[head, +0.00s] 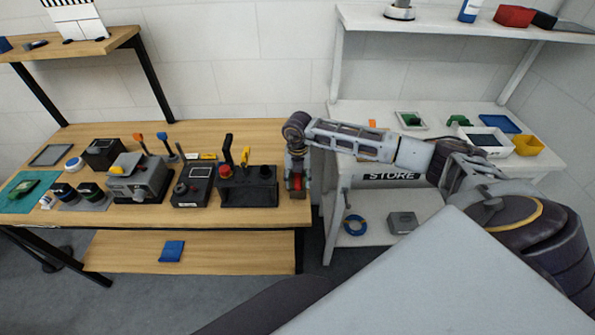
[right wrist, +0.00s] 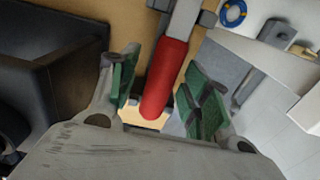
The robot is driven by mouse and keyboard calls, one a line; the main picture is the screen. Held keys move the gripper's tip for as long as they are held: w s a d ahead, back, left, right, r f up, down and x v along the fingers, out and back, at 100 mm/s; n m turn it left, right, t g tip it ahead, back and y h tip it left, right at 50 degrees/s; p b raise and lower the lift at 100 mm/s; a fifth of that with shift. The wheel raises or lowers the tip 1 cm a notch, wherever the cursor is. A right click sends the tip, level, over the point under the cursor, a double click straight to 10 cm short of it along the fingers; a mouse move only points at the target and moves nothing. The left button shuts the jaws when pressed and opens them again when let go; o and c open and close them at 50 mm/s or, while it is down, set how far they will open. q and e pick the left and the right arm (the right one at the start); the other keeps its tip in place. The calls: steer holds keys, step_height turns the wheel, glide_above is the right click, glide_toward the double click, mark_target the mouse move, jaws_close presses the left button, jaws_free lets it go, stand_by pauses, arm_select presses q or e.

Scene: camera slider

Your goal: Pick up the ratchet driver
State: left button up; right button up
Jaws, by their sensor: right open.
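The ratchet driver, with a red handle (right wrist: 165,78) and a grey metal shaft, lies on the wooden table near its right edge. In the head view only a little of its red (head: 297,183) shows under my right gripper (head: 297,188). In the right wrist view my right gripper (right wrist: 163,98) is open, with green-padded fingers on either side of the handle. A gap shows at the left finger; whether the right finger touches cannot be told. My left gripper is not in view.
A black control box (head: 248,188) with a joystick and red knob stands close left of the gripper. The wooden table (head: 240,134) has free room at the back. A white store shelf (head: 345,197) stands just right, across a narrow gap.

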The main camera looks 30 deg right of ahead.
stand_by(0.4)
jaws_close()
